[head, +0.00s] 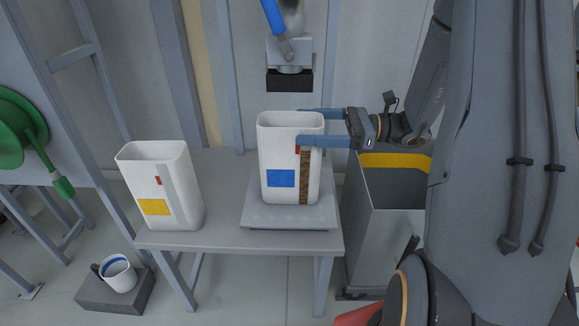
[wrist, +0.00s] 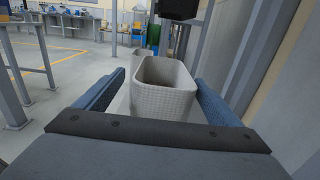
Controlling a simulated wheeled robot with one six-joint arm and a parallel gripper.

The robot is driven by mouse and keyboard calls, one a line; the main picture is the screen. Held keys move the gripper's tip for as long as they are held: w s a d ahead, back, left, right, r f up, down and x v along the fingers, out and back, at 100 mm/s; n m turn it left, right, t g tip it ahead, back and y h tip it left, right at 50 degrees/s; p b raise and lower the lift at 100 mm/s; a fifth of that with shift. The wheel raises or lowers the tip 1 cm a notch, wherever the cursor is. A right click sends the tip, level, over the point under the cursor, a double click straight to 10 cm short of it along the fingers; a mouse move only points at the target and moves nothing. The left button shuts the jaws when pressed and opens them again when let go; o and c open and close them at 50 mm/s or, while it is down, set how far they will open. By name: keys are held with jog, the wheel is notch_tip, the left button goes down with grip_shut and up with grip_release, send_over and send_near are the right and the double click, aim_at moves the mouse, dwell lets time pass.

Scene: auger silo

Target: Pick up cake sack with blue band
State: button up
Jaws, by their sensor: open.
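The sack with the blue patch (head: 281,179) stands upright on a grey scale plate (head: 290,218) on the table. It is white and open at the top, with a brown strip down its front right side. My gripper (head: 305,126) reaches in from the right, with one blue finger behind the sack's upper part and one in front. The wrist view shows the sack (wrist: 165,104) between the two spread fingers (wrist: 158,98). The fingers are open; whether they touch the sack I cannot tell. A similar white sack with a yellow patch (head: 155,208) stands at the table's left.
A dark spout (head: 289,82) hangs just above and behind the sack. A grey bin with a yellow band (head: 380,225) stands right of the table (head: 215,240). A white mug (head: 118,274) sits on a low block at lower left. A green reel (head: 20,125) is at far left.

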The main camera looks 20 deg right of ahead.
aim_at(291, 124)
jog(key=shift+w+b+x, duration=0.1)
jog(key=shift+b+x, duration=0.05)
jog(key=shift+x, duration=1)
jog(key=shift+w+b+x, duration=0.15)
jog(key=shift+x, duration=1.05)
jog(key=shift+d, duration=0.1)
jog(key=c, duration=2)
jog(key=shift+c, duration=0.9)
jog(key=shift+r, duration=0.1)
